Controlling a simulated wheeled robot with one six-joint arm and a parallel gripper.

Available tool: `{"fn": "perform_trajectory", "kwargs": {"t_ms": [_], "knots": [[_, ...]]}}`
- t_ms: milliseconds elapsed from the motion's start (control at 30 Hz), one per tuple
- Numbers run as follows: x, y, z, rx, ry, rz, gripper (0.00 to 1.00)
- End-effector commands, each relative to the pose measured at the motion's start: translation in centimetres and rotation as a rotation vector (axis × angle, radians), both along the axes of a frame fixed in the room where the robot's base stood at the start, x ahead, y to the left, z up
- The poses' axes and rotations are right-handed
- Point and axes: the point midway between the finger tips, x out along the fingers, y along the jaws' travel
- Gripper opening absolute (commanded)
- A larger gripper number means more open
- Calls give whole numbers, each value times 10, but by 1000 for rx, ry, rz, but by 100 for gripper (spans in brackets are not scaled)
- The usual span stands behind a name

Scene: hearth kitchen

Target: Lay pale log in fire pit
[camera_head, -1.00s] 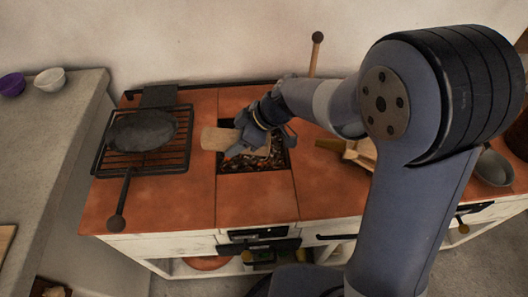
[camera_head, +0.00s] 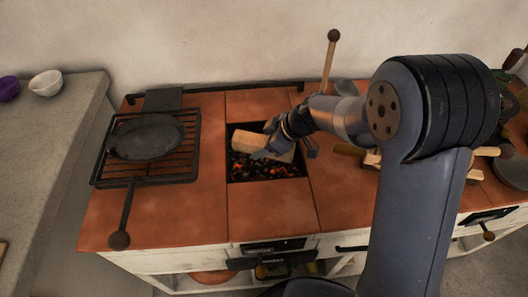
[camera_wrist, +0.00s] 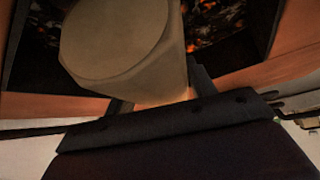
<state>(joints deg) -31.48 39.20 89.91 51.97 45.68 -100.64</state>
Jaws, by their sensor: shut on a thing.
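The pale log (camera_head: 250,141) is in my gripper (camera_head: 272,148), over the back part of the fire pit (camera_head: 268,179). The pit is a square dark opening in the tiled counter with glowing orange embers in it. The log lies roughly level, its free end pointing left. My gripper is shut on its right part from above. In the wrist view the log's pale round end (camera_wrist: 115,45) fills the upper middle, with embers (camera_wrist: 212,25) beside and beyond it. Whether the log touches the embers or the rim cannot be told.
A black pan (camera_head: 146,137) sits on a grill rack (camera_head: 186,165) left of the pit, its handle reaching the front edge. Several wood pieces (camera_head: 372,158) lie to the right, partly behind my arm.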

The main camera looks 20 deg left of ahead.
Motion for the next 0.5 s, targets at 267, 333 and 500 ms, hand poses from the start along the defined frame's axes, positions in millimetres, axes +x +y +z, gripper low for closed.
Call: {"fn": "perform_trajectory", "kwargs": {"t_ms": [267,333,500], "knots": [[0,0,-33,0,1,-1,21],[0,0,-33,0,-1,-1,21],[0,0,-33,0,-1,-1,21]]}}
